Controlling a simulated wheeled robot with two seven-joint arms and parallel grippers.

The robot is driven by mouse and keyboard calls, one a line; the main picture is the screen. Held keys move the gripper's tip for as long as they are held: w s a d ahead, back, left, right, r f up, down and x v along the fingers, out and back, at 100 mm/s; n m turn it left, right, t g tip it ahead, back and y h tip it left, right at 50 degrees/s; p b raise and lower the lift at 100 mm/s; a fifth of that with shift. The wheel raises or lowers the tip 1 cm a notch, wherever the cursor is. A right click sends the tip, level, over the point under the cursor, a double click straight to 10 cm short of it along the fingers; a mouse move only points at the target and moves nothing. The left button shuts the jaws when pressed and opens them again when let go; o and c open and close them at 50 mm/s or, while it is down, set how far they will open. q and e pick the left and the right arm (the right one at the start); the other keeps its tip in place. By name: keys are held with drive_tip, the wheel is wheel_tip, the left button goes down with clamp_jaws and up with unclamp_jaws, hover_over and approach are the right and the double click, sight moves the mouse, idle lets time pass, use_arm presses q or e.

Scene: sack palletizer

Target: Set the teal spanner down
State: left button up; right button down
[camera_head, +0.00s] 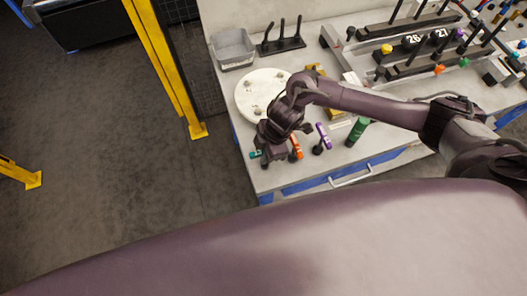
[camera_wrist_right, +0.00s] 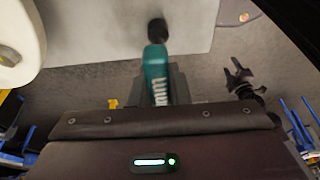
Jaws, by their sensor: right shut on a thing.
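The teal spanner (camera_wrist_right: 156,75) is between the two fingers of my right gripper (camera_wrist_right: 157,92) in the right wrist view, its dark round end pointing away over the pale bench top. In the head view only a small teal part of the spanner (camera_head: 255,154) shows beside my right gripper (camera_head: 266,154), at the bench's front left corner. I cannot tell whether the spanner touches the bench. My left gripper (camera_wrist_right: 238,72) seems to be the dark claw at the right of the wrist view, with its fingers apart and empty. It is outside the head view.
On the bench (camera_head: 232,92), an orange-handled tool (camera_head: 296,147), a purple-handled tool (camera_head: 323,136) and a green one (camera_head: 357,131) lie just right of my right gripper. A white round plate (camera_head: 258,88) and a grey bin (camera_head: 233,47) stand behind. Racks fill the back right.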

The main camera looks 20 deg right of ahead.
drive_tip(key=c, duration=1.4)
unclamp_jaws()
drive_tip(key=shift+f, duration=0.15)
drive_tip(key=shift+o, duration=0.2)
drive_tip(key=shift+r, duration=0.3)
drive_tip(key=shift+d+r, duration=0.1)
drive_tip(key=shift+r, duration=0.15)
drive_tip(key=b+v, duration=0.2)
drive_tip(key=v, duration=0.9)
drive_tip(key=shift+d+r, duration=0.1)
drive_tip(key=shift+r, duration=0.05)
